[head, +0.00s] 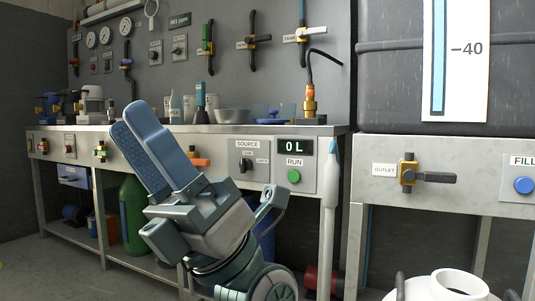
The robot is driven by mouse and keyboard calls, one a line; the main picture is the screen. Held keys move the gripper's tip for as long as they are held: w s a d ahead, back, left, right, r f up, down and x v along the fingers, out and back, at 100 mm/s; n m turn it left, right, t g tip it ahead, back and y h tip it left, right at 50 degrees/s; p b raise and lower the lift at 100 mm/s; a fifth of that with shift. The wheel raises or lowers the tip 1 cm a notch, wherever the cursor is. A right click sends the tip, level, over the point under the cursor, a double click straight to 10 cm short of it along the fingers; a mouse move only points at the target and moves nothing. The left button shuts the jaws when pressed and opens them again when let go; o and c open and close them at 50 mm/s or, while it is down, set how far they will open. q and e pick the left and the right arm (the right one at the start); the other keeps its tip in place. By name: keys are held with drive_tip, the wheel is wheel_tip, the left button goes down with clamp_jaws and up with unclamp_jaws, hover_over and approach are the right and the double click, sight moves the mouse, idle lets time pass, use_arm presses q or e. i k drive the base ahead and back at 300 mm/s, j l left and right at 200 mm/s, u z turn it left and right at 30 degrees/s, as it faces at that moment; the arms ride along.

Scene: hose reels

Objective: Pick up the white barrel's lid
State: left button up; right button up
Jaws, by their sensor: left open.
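The white barrel (437,291) is at the bottom right, cut off by the lower edge. Its round neck at the top looks open, with no lid visible on it. A small blue lid-like disc with a knob (272,121) lies on the bench top; I cannot tell for sure that it is the barrel's lid. My left gripper (128,118) is open and empty, its blue-padded fingers pointing up and left in front of the bench. It is well apart from both the disc and the barrel. My right gripper is not in view.
The metal bench (218,129) holds a grey bowl (232,116), white containers and a brass hose fitting (310,104). A green container (133,215) stands below. A light blue-tipped wand (330,190) stands at the bench's right end. An outlet valve (408,174) sticks out above the barrel.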

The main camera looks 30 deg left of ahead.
sight(273, 121)
drive_tip(key=u, duration=1)
